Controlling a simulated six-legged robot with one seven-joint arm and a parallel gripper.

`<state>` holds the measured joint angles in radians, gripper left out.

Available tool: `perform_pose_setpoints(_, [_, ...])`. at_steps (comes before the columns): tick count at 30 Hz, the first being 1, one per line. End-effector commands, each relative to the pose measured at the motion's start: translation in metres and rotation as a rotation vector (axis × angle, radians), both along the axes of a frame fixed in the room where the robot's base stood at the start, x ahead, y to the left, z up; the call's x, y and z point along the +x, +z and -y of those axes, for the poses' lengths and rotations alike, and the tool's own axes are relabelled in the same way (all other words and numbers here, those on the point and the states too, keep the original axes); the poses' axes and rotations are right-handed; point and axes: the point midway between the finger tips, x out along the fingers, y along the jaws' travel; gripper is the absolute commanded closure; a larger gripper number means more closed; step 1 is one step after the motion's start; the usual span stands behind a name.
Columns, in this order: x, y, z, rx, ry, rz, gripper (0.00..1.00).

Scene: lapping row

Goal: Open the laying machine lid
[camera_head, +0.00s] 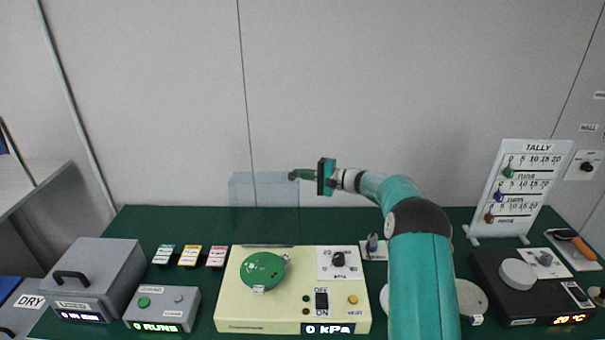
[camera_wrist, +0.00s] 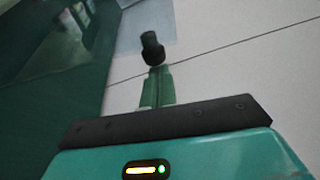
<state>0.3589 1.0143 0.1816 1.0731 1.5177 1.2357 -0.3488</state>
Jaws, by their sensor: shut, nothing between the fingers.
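The laying machine (camera_head: 235,310) is the cream box at the front centre, with a green round plate (camera_head: 262,271) on top. A clear lid (camera_head: 262,192) stands raised, roughly upright, at its back edge. A dark knob (camera_head: 292,176) sits at the lid's upper right edge. My gripper (camera_head: 304,175) is shut and empty, with its green fingertips at the knob. In the wrist view, the black knob (camera_wrist: 152,46) is just beyond the shut fingertips (camera_wrist: 158,72). I cannot tell whether they touch. The clear panel also shows faintly behind the knob.
A grey lidded box (camera_head: 95,270) and a small grey control box (camera_head: 162,308) stand at left. A white tally board (camera_head: 515,190) and a dark hotplate-like unit (camera_head: 530,290) stand at right. My arm covers part of the bench right of the machine. A wall is behind.

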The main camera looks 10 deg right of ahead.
Motion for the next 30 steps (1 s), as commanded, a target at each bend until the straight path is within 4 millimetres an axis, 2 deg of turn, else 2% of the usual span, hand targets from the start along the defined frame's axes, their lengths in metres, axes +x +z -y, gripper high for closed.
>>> perform_pose_setpoints(11, [-0.005, 0.004, 0.0, -0.003, -0.001, 0.025, 1.0])
perform_pose_setpoints(21, [-0.045, 0.031, -0.008, -0.044, -0.001, 0.219, 1.0])
perform_pose_setpoints(30, [-0.055, 0.038, -0.011, -0.045, 0.001, 0.223, 1.0])
